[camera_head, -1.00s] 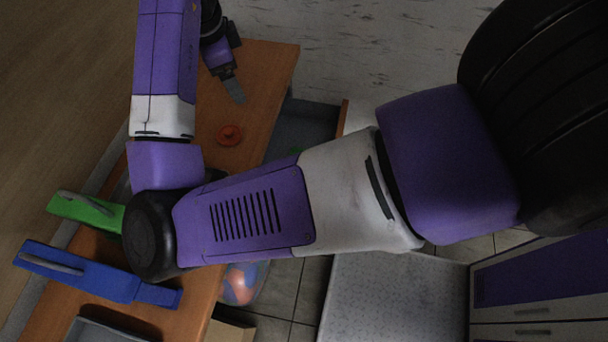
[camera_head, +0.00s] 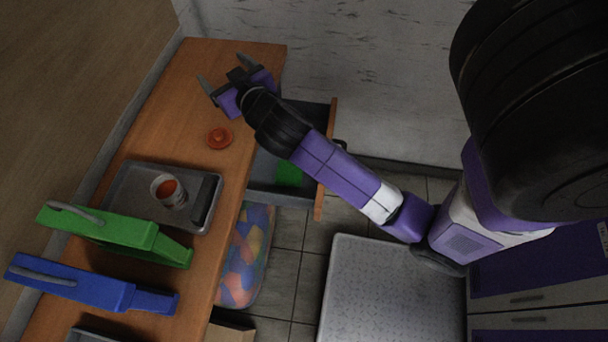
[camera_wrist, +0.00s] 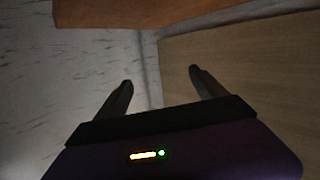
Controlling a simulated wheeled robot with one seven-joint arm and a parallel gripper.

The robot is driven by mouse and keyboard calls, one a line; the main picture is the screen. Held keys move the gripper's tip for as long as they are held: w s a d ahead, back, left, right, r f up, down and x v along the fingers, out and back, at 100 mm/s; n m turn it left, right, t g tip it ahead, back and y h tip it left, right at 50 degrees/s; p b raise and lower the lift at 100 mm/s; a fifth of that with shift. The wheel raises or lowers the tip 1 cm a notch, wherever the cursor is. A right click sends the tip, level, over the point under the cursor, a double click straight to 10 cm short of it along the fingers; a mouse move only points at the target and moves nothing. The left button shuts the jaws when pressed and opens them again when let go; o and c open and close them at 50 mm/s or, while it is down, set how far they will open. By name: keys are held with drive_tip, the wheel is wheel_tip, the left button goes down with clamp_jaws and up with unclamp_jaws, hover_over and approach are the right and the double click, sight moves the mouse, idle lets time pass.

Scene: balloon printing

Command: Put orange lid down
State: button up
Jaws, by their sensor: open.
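The orange lid (camera_head: 219,138) lies on the wooden table near its front edge, in the head view. My gripper (camera_head: 222,72) is above the far end of the table, up and to the right of the lid in the picture and apart from it. In the wrist view my gripper (camera_wrist: 162,84) shows two spread fingers with nothing between them. The lid is not in the wrist view.
A grey tray (camera_head: 128,200) on the table holds a white cup (camera_head: 166,190) with orange contents and a dark object. Green (camera_head: 115,232) and blue (camera_head: 70,280) devices stand nearer. An open drawer (camera_head: 322,160) with a green item juts from the table. A bag of balloons (camera_head: 247,255) is below.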

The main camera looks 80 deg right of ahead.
drive_tip(key=s+a+f+n+y, duration=0.1)
drive_tip(key=a, duration=0.2)
drive_tip(key=s+a+f+n+t+y, duration=0.1)
drive_tip(key=s+a+f+n+y, duration=0.1)
drive_tip(key=a, duration=0.2)
drive_tip(key=s+a+f+n+t+y, duration=0.1)
drive_tip(key=s+a+f+n, duration=0.1)
drive_tip(key=a, duration=0.1)
drive_tip(key=shift+s+a+f+y, duration=0.1)
drive_tip(key=shift+a+f+y, duration=0.1)
drive_tip(key=shift+y, duration=0.1)
drive_tip(key=s+a+r+n+t+y, duration=0.1)
drive_tip(key=s+a+y, duration=0.5)
drive_tip(key=s+a, duration=1.2)
drive_tip(key=shift+s+a+r+n, duration=0.15)
drive_tip(key=shift+a+r+n, duration=0.35)
drive_tip(key=shift+n, duration=0.2)
